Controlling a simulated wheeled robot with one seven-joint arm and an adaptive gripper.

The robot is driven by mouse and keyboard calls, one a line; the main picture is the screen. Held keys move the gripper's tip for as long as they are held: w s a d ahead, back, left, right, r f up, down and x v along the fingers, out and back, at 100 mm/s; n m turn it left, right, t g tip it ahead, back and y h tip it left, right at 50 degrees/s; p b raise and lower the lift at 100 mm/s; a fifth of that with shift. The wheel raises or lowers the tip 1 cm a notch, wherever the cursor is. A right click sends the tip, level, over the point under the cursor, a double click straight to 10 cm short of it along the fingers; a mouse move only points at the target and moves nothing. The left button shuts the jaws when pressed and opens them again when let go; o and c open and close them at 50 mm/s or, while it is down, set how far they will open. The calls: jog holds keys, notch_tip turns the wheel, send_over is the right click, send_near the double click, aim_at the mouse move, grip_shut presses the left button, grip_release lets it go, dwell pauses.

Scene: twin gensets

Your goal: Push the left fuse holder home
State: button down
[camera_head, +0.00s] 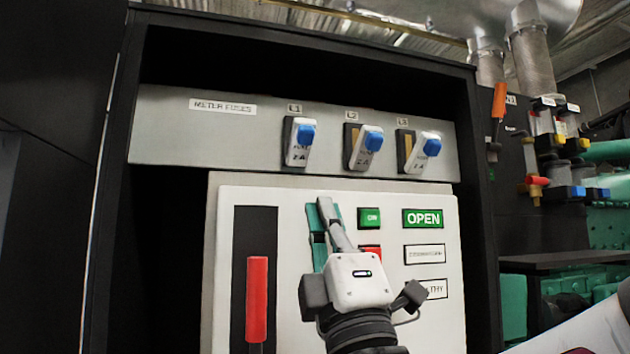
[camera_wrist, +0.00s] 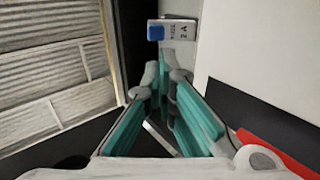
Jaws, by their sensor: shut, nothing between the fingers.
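The left fuse holder (camera_head: 299,144) is white with a blue tab, under the L1 label on the grey fuse strip. It stands out from its dark base; how deep it sits I cannot tell. What appears to be the same holder shows at the top of the wrist view (camera_wrist: 180,30), turned sideways, marked 2 A. My gripper (camera_head: 322,204) is shut and empty, its fingers pointing up, below the left holder and slightly to its right in the head view. In the wrist view its fingertips (camera_wrist: 162,76) lie below the holder in the picture, with a visible gap between.
Two similar holders, L2 (camera_head: 364,149) and L3 (camera_head: 421,154), sit to the right. Below is a white panel (camera_head: 436,307) with a red lever (camera_head: 257,300), a green button (camera_head: 369,217) and an OPEN sign (camera_head: 423,219). The dark cabinet frame (camera_head: 480,200) surrounds the recess.

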dwell(0.3)
jog(key=p, duration=0.4)
send_near(306, 141)
jog(key=x, duration=0.5)
jog(key=shift+w, duration=0.15)
jog(key=shift+p+x, duration=0.45)
jog(key=shift+x, duration=0.45)
jog(key=shift+w+a, duration=0.1)
jog(key=shift+r+g, duration=0.25)
jog(key=shift+g, duration=0.05)
